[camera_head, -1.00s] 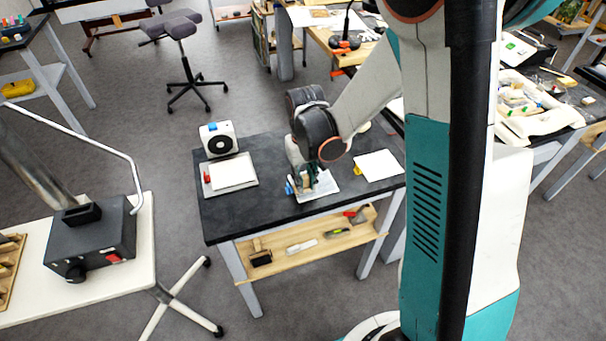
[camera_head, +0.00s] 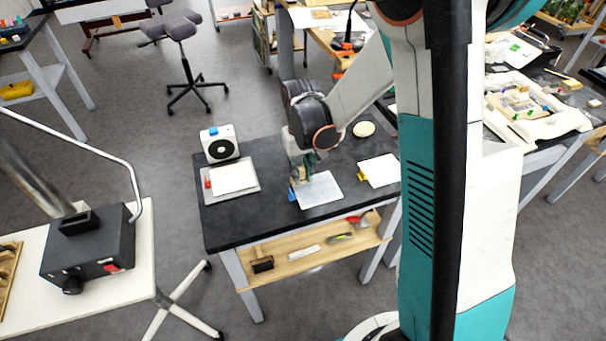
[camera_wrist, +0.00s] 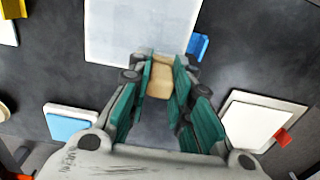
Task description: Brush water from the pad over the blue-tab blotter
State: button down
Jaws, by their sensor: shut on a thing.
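The blue-tab blotter (camera_head: 322,190) is a white sheet on the dark table, with its blue tab (camera_head: 291,194) at its left. It also fills the top of the wrist view (camera_wrist: 140,30), tab at right (camera_wrist: 199,46). My gripper (camera_head: 304,170) is at the blotter's back left edge. In the wrist view my gripper (camera_wrist: 161,75) is shut on a tan brush (camera_wrist: 160,82), at the blotter's near edge; contact cannot be told. A white tray with a blue surface, seemingly the water pad (camera_wrist: 72,122), lies lower left there; my arm hides it in the head view.
A red-tab blotter (camera_head: 234,178) lies left on a tray and a yellow-tab sheet (camera_head: 380,170) lies right. A white box with a black disc (camera_head: 221,145) and a cream oval thing (camera_head: 364,129) stand toward the back. The table's front left is clear.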

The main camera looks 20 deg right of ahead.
jog(key=shift+w, duration=0.45)
jog(key=r+p, duration=0.1)
jog(key=r, duration=0.2)
jog(key=shift+s+r+p, duration=0.2)
jog(key=shift+r+p, duration=0.1)
jog(key=shift+p, duration=0.1)
jog(key=shift+w+r+p, duration=0.25)
jog(key=shift+r+p, duration=0.25)
jog(key=shift+r, duration=0.1)
jog(key=shift+s+r+p, duration=0.15)
jog(key=shift+r+p, duration=0.8)
jog(key=shift+r, duration=0.7)
